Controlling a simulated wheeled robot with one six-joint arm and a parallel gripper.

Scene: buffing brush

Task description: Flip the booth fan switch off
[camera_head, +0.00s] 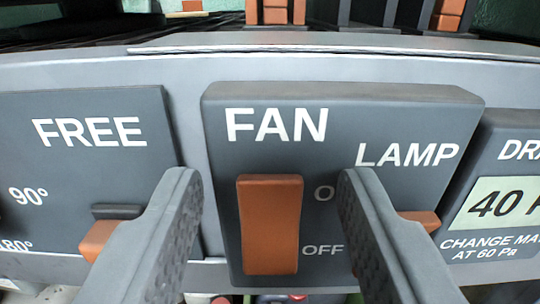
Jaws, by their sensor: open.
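The booth fan switch (270,225) is an orange-brown upright rocker on a dark grey panel (225,170), under the white word FAN. The word OFF shows beside its lower end, and an O, partly covered by my right finger, beside its upper part. I cannot tell which way the rocker is tilted. My gripper (265,185) is open and empty, with one grey finger on each side of the switch in the picture. I cannot tell how far the fingertips are from the panel.
To the right, a LAMP switch (424,219) is mostly hidden behind my right finger. At left, a panel marked FREE (90,175) has an orange lever (98,238) partly behind my left finger. A display reading 40 (500,203) is at far right. Orange blocks (275,12) stand behind the ledge.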

